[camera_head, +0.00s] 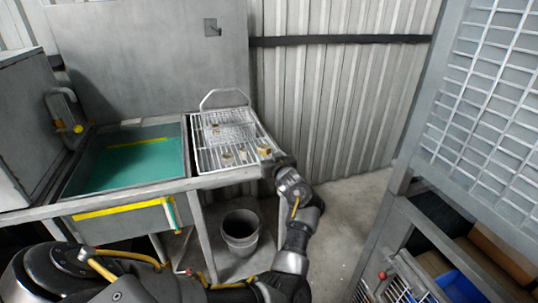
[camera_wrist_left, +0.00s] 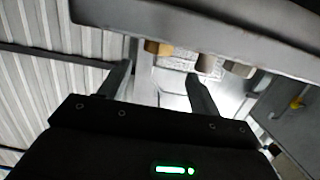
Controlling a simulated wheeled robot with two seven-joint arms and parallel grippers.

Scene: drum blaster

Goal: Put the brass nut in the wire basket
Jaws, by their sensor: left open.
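Several small pieces stand on the white wire rack right of the sink. The one at its front right corner (camera_head: 264,150) is yellowish and looks like the brass nut. In the left wrist view a yellow-brown piece, likely the same nut (camera_wrist_left: 158,47), shows past a grey edge. My left gripper (camera_head: 274,163) is by the rack's front right corner, close to the nut. In the wrist view its fingers (camera_wrist_left: 159,75) are apart, with nothing between them. My right gripper is out of view.
A grey bench rail (camera_wrist_left: 205,30) crosses close ahead of my left fingers. The green-bottomed sink (camera_head: 140,162) is left of the rack. A bucket (camera_head: 241,232) stands below. A mesh-fronted shelf (camera_head: 485,110) rises at right; open floor lies between.

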